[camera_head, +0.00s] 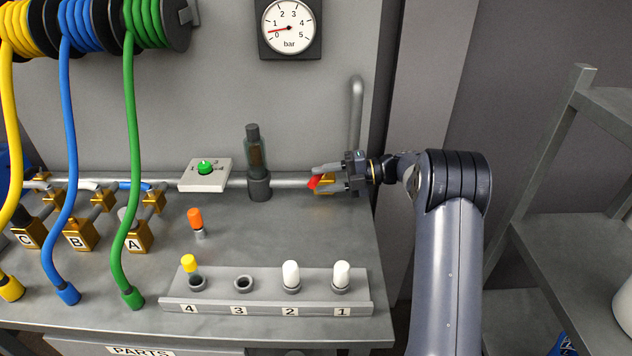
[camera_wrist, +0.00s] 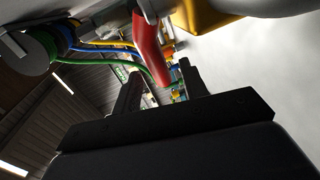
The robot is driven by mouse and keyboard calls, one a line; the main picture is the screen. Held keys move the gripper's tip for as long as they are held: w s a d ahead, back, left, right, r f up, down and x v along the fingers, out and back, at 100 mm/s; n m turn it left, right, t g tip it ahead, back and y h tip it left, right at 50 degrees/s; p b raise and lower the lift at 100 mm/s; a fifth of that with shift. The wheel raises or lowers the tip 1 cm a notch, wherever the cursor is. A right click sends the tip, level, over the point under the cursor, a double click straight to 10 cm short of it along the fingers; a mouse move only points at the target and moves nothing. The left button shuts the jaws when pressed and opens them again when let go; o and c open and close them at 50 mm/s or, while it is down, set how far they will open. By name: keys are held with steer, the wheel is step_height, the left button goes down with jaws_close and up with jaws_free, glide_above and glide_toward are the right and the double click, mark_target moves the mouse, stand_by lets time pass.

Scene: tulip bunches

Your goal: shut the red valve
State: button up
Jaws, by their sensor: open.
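The red valve handle (camera_head: 314,183) shows at the right end of the grey pipe, beside a brass valve body (camera_head: 328,184). In the wrist view the red handle (camera_wrist: 148,45) runs down from the top, with the brass body (camera_wrist: 205,14) to its upper right. My gripper (camera_head: 318,178) is open at the valve from the right. In the wrist view its two fingers (camera_wrist: 160,75) stand on either side of the handle's lower end. I cannot tell whether a finger touches it. Part of the valve is hidden behind the fingers in the head view.
A grey pipe (camera_head: 290,183) runs along the back wall to a dark upright fitting (camera_head: 257,185). The gauge (camera_head: 289,27) needle points near 0. A box with a green knob (camera_head: 204,168), an orange-capped piece (camera_head: 196,221) and a numbered rack (camera_head: 265,304) are on the bench.

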steer(key=d+r, duration=0.1)
steer(key=d, duration=0.7)
steer(key=shift+s+r+b, duration=0.2)
steer(key=shift+b, duration=0.15)
steer(key=shift+c, duration=0.4)
